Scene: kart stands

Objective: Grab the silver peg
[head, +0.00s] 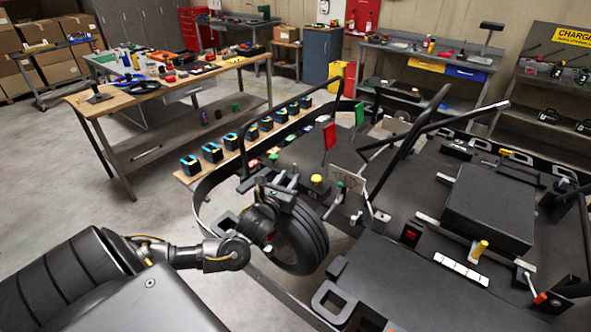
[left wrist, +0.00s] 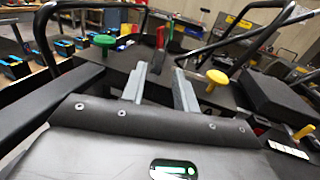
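My left gripper (head: 287,183) is over the kart stand's left side, above the black tyre (head: 303,240). In the left wrist view its two grey fingers (left wrist: 160,75) stand apart with nothing clearly held between them. I cannot single out the silver peg with certainty. A small pale metal piece (head: 381,215) lies on the dark deck, right of the gripper. A yellow-topped peg (head: 317,179) stands just right of the gripper, and a green-topped peg (head: 340,185) stands farther right. In the left wrist view a yellow knob (left wrist: 217,77) is right of the fingers and a green knob (left wrist: 103,40) left. My right gripper is not in view.
Black tube bars (head: 405,145) rise over the deck. A black box (head: 487,210) sits at the right. Red (head: 329,136) and green (head: 359,115) flags stand behind the gripper. Several blue-black boxes (head: 212,152) line a wooden shelf. A cluttered workbench (head: 165,95) stands at the back left.

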